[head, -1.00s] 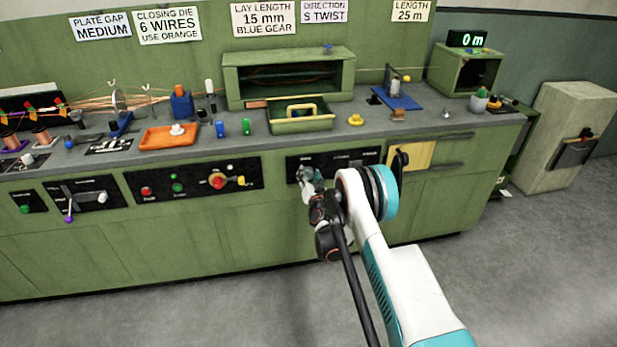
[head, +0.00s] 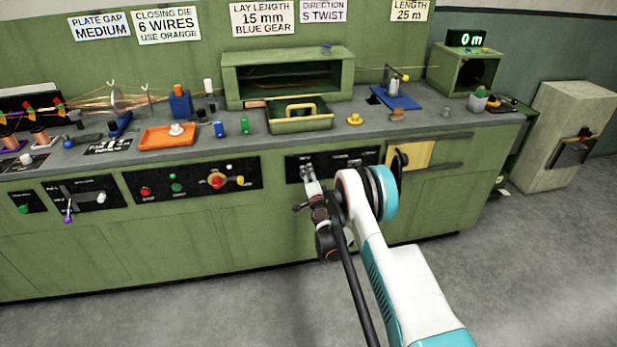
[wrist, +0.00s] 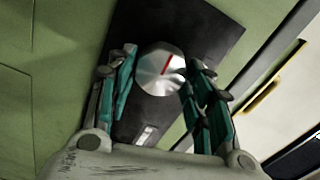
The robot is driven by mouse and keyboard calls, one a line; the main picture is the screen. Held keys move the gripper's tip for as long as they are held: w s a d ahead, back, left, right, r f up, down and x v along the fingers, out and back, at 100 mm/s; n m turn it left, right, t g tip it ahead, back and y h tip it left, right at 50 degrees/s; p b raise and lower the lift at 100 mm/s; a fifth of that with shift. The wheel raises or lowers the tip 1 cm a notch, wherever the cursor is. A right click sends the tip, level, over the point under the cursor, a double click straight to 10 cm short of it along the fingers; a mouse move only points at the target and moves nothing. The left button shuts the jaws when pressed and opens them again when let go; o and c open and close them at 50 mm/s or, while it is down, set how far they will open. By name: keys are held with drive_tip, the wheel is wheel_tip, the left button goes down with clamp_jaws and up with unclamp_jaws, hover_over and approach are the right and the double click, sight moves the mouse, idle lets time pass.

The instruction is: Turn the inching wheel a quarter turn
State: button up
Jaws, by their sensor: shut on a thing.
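In the wrist view a round silver knob (wrist: 162,68) with a red line on its face sits on a black panel (wrist: 205,30). My gripper (wrist: 160,75) is shut on this knob, with one teal finger at each side of it. In the head view my gripper (head: 308,172) is at the left part of the black panel (head: 345,160) on the green cabinet front. There the knob is mostly hidden by my gripper. I cannot read a label naming the inching wheel.
A black handle (head: 399,159) beside a yellow plate (head: 419,155) is close to the right of my arm. The counter above holds a green tray (head: 300,125). The floor in front is clear.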

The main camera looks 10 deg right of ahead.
drive_tip(key=shift+m, duration=0.6)
drive_tip(key=shift+f+m, duration=0.1)
drive_tip(key=shift+m, duration=0.2)
drive_tip(key=o, duration=1)
drive_tip(key=shift+o, duration=0.2)
drive_tip(key=shift+s, duration=0.1)
drive_tip(key=s, duration=0.7)
drive_tip(key=shift+s, duration=0.2)
